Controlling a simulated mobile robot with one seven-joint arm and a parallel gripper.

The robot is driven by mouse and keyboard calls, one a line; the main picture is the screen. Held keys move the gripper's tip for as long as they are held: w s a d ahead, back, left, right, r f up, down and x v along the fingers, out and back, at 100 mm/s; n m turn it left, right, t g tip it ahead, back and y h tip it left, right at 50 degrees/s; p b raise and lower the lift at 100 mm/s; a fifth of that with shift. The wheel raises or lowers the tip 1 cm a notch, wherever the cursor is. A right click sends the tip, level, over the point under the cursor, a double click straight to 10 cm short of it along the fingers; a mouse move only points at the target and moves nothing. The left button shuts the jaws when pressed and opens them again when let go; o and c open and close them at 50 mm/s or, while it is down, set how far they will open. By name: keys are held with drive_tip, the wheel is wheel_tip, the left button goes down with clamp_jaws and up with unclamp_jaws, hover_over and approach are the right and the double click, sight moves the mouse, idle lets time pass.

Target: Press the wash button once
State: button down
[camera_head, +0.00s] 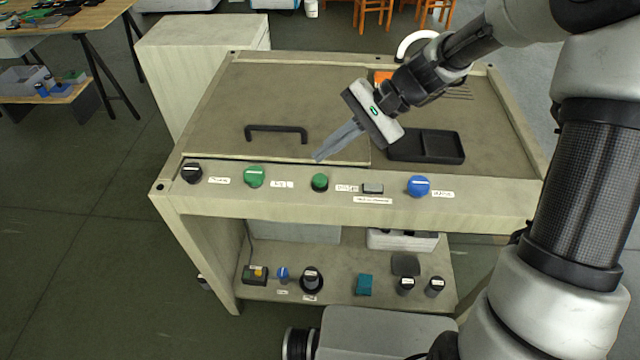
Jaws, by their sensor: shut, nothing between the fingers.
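The front panel (290,203) of a beige bench carries a row of controls. A round green button (319,181) in a dark collar sits near the middle. Its label to the right is too small to read, so I cannot tell for sure that it is the wash button. My gripper (319,157) is shut and empty. Its fingertips point down and left, just behind the green button in the picture and apparently apart from it; their height above the bench is hard to judge.
Left of the button are a black knob (191,172) and a green knob (254,176). Right of it are a small grey rectangular piece (372,188) and a blue knob (418,186). A dark handle (276,130) and a black tray (427,146) are on the bench top.

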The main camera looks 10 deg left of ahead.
drive_tip(key=shift+f+b, duration=0.75)
drive_tip(key=shift+f, duration=1.05)
idle(0.5)
drive_tip(key=shift+f, duration=0.45)
drive_tip(key=shift+f+b, duration=0.45)
drive_tip(key=shift+f, duration=0.1)
idle(0.5)
drive_tip(key=shift+r, duration=0.15)
drive_tip(key=shift+r+p, duration=0.8)
drive_tip(key=shift+r, duration=0.05)
drive_tip(key=shift+r, duration=0.1)
drive_tip(key=shift+r+p, duration=2)
drive_tip(key=shift+r, duration=0.4)
